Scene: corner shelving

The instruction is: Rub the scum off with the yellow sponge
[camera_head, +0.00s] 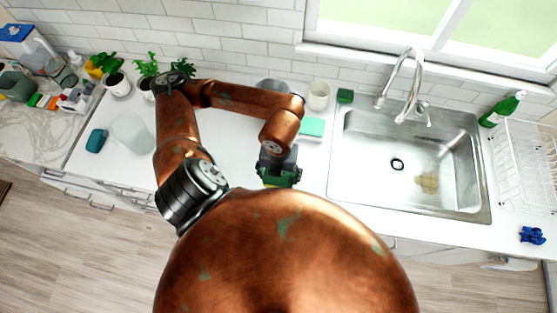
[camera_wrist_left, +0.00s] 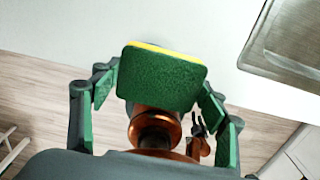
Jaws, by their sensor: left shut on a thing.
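A brown scum patch (camera_head: 427,182) lies on the sink floor, right of the drain. My left gripper (camera_head: 280,177) is over the counter to the left of the steel sink (camera_head: 338,150). It is shut on the yellow sponge, which shows in the left wrist view (camera_wrist_left: 160,80) between the fingers, with a green face toward the camera and a yellow strip along its top edge. In the head view the sponge is mostly hidden by the gripper. The sponge is apart from the scum.
The faucet (camera_head: 405,85) rises behind the sink. A green bottle (camera_head: 503,109), a white dish rack (camera_head: 527,165) and a blue cloth (camera_head: 532,235) are to its right. A teal block (camera_head: 312,127), a white cup (camera_head: 319,96) and a green block (camera_head: 345,96) stand near its left side.

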